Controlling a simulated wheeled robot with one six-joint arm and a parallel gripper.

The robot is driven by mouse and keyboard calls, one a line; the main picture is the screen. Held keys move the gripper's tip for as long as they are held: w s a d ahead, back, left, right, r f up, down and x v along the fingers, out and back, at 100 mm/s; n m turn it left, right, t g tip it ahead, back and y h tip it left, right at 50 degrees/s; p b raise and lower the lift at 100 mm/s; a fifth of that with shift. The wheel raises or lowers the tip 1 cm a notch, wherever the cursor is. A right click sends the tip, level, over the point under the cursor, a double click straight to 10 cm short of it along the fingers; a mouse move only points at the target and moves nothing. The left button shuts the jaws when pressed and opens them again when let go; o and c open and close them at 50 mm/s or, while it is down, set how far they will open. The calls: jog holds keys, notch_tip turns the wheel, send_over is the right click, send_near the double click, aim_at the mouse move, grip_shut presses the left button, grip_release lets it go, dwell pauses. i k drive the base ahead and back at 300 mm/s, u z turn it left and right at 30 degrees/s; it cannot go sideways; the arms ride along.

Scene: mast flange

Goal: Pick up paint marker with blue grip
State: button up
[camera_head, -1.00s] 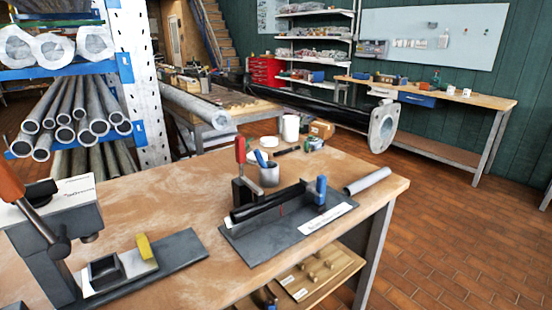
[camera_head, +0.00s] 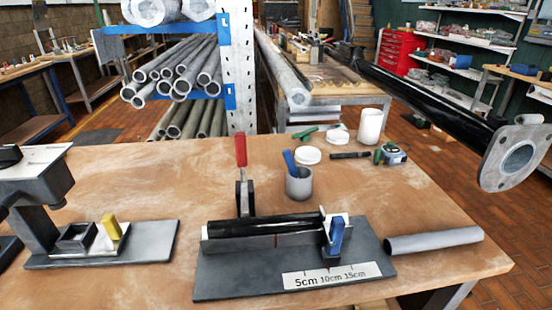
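A grey cup (camera_head: 299,184) stands upright on the wooden workbench, behind the dark cutting fixture. A slim blue item (camera_head: 290,161) leans in the cup with its upper part above the rim. It may be the paint marker with the blue grip, but its lower part is hidden in the cup. A black marker-like stick (camera_head: 350,155) lies on the bench to the right, behind the cup. No blue shows on it. My gripper is not in view.
The fixture (camera_head: 230,285) has an upright red handle (camera_head: 241,150) left of the cup and a blue clamp (camera_head: 336,236). A grey tube (camera_head: 433,240) lies at right. White lids, a white container (camera_head: 370,126) and a tape measure (camera_head: 393,153) stand behind.

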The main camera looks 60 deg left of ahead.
aim_at(288, 158)
jog(key=u, duration=0.75)
jog(key=i, duration=0.8)
jog(key=u, duration=1.25)
jog(key=i, duration=0.35)
jog(key=u, duration=0.35)
